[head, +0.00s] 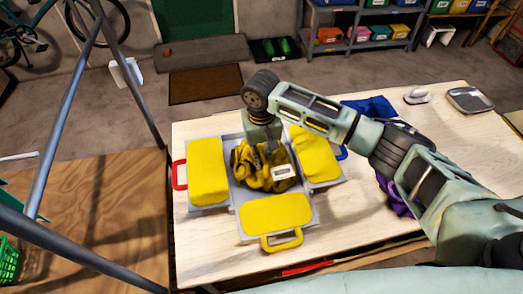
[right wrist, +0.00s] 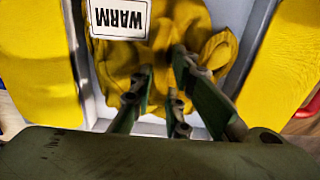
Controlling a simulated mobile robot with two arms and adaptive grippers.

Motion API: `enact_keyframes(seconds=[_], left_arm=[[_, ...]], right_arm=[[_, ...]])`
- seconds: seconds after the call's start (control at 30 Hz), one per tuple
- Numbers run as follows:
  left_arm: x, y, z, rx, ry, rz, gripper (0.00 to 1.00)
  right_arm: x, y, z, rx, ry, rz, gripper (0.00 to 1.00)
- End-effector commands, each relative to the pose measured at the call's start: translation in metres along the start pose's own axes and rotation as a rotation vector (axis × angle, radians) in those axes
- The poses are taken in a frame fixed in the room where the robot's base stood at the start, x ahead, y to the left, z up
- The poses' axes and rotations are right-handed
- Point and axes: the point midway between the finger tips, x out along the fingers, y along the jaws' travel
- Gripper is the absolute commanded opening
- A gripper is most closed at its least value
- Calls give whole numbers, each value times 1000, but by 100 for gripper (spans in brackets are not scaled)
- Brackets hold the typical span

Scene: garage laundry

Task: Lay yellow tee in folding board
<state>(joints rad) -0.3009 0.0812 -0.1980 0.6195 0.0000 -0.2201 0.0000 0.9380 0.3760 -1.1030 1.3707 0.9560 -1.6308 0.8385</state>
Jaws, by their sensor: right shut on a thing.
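The yellow tee (head: 250,172) is a crumpled dark-yellow bundle with a white label on the middle of the folding board. The label reads WARM in the right wrist view, where the tee (right wrist: 190,20) also shows. The folding board (head: 234,192) is grey with yellow panels at left, right and front. Its handles are red at left, yellow in front and blue at right. My right gripper (head: 268,150) points down into the tee and is shut on its cloth; its fingers (right wrist: 160,85) show against the tee. My left gripper is not in view.
A purple cloth (head: 398,200) lies partly behind my right arm. A blue cloth (head: 370,106), a small white object (head: 417,96) and a grey tray (head: 468,99) are at the back right of the pale table (head: 210,258). Metal poles (head: 66,78) stand at left.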

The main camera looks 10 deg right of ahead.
Motion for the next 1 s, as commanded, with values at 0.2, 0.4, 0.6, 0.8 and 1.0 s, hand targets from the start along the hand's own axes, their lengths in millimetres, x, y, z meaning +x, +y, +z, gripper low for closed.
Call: enact_keyframes(seconds=[0.2,0.4,0.6,0.8,1.0], left_arm=[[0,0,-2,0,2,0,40],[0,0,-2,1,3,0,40],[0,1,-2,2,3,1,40],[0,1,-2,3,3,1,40],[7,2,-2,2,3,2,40]], right_arm=[[0,0,0,0,1,-1,0],[2,0,0,0,0,0,26],[2,0,0,0,0,0,34],[1,0,0,0,1,0,34],[-18,0,-1,0,4,-2,34]])
